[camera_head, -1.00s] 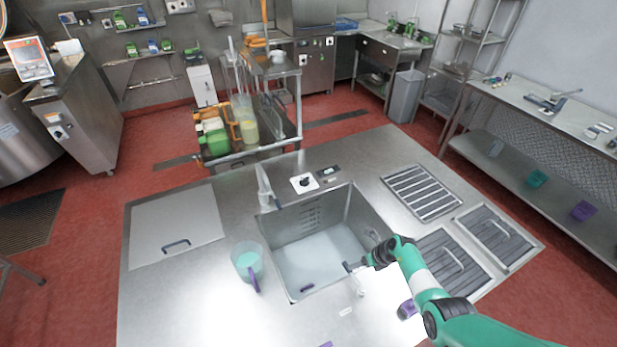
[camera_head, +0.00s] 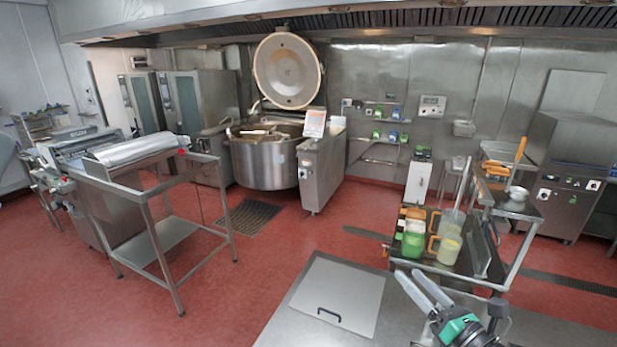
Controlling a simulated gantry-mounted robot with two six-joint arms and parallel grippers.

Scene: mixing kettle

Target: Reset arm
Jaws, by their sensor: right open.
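My right gripper (camera_head: 410,275) is at the bottom right of the head view, above the steel counter. Its two grey fingers point up and left, spread apart, with nothing seen between them. The green and black wrist is below them, and the rest of my right arm is cut off by the bottom edge. My left gripper is not in view. The large steel mixing kettle (camera_head: 262,165) stands at the back, far from my gripper, with its round lid (camera_head: 287,70) raised.
The steel counter (camera_head: 290,325) has a flat hatch with a handle (camera_head: 328,316) left of my gripper. Just behind the gripper, a trolley (camera_head: 510,208) carries jugs, including a green one (camera_head: 413,240). A steel frame table (camera_head: 165,235) stands at left. Red floor between is clear.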

